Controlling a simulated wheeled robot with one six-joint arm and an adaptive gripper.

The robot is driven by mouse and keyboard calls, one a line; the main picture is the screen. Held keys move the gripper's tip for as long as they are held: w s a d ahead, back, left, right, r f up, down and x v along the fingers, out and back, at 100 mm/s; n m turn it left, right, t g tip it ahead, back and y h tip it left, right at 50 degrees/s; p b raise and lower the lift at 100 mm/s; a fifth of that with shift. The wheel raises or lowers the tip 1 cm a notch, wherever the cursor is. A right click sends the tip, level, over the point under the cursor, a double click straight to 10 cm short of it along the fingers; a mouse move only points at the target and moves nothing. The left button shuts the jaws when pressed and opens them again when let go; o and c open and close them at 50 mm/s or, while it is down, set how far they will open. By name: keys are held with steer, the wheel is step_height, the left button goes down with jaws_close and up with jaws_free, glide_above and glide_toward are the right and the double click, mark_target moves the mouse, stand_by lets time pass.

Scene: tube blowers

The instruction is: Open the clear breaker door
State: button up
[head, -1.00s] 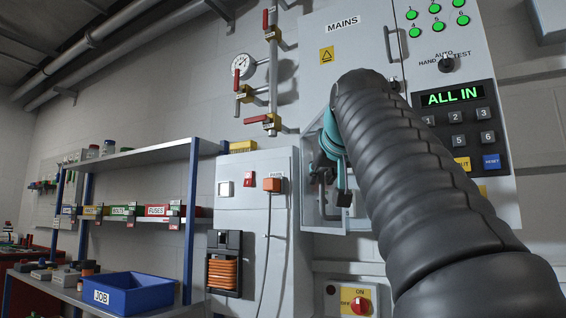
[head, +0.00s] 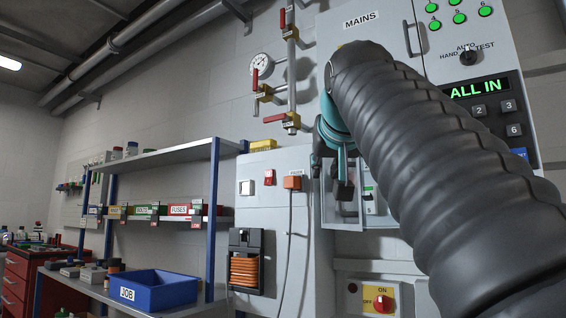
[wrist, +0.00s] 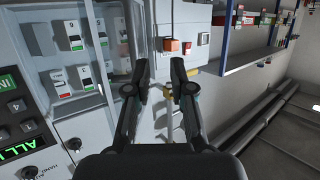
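The clear breaker door (head: 342,214) is a grey-framed see-through panel on the breaker box under the MAINS cabinet. It stands swung out from the box; its exact angle is hard to tell. The door also shows in the wrist view (wrist: 118,38), beside several white breakers (wrist: 72,38). One white breaker (head: 370,200) shows to the right of the door in the head view. My gripper (wrist: 160,78) is open and empty, with its left finger close to the door's outer side; contact is unclear. In the head view my gripper (head: 334,168) hides the door's upper part.
A grey cabinet (head: 262,215) with a cable and orange coil stands left of the box. Valve pipes (head: 291,75) run above it. A shelf (head: 165,155) and blue JOB bin (head: 160,290) are further left. A red rotary switch (head: 382,300) sits below the box.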

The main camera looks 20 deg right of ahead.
steer(key=s+a, duration=0.3)
steer(key=a, duration=0.4)
steer(key=shift+s, duration=0.35)
stand_by(0.4)
stand_by(0.4)
